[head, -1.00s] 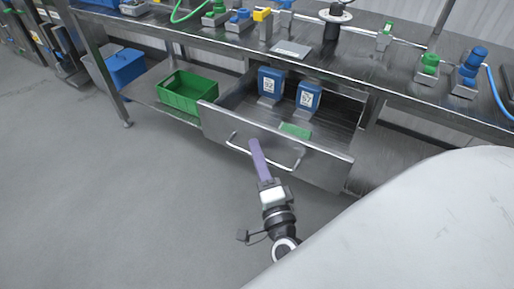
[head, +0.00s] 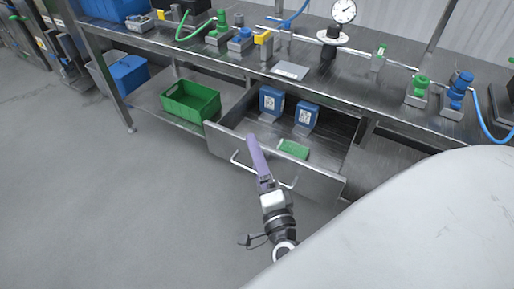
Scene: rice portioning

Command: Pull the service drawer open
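The service drawer (head: 318,178) under the steel bench is open, with its front panel pulled out and its inside visible. Its bar handle (head: 284,184) runs along the front. Inside are two blue labelled containers (head: 271,101) (head: 306,116) and a green block (head: 293,149). A gripper, which I take as my left (head: 251,139), comes up from below with its purple fingers across the handle bar, tips by the panel's upper edge. One finger hides the other, so its opening and any hold on the handle are unclear. My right gripper is not in view.
A green crate (head: 190,112) stands on the lower shelf left of the drawer, near a blue bin (head: 127,72). Valves, pipes and a gauge (head: 344,12) stand on the bench top (head: 330,83). Grey floor (head: 110,200) in front of the drawer is clear on the left.

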